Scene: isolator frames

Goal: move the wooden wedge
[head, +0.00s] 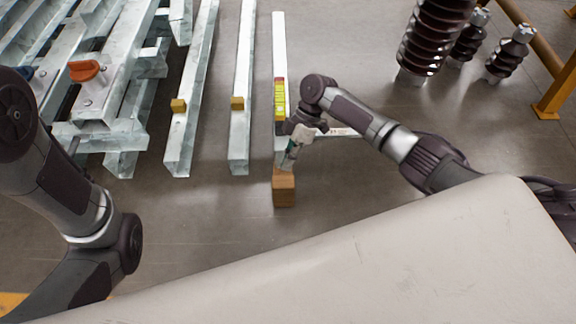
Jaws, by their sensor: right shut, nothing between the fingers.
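A brown wooden block (284,190), which looks like the wooden wedge, sits on the floor at the near end of the rightmost steel bar. Its upper part is lighter and seems to narrow toward the bar. My right gripper (287,164) is shut and empty, pointing down just above the block's far end. I cannot tell whether its tips touch the wood. My left arm comes in at the left, but its gripper is out of view.
A yellow spirit level (280,98) lies on the rightmost bar (279,45). Galvanised frames (120,80) stand left, with an orange-red part (85,71). Dark insulators (432,40) stand at right back. Floor nearby is clear.

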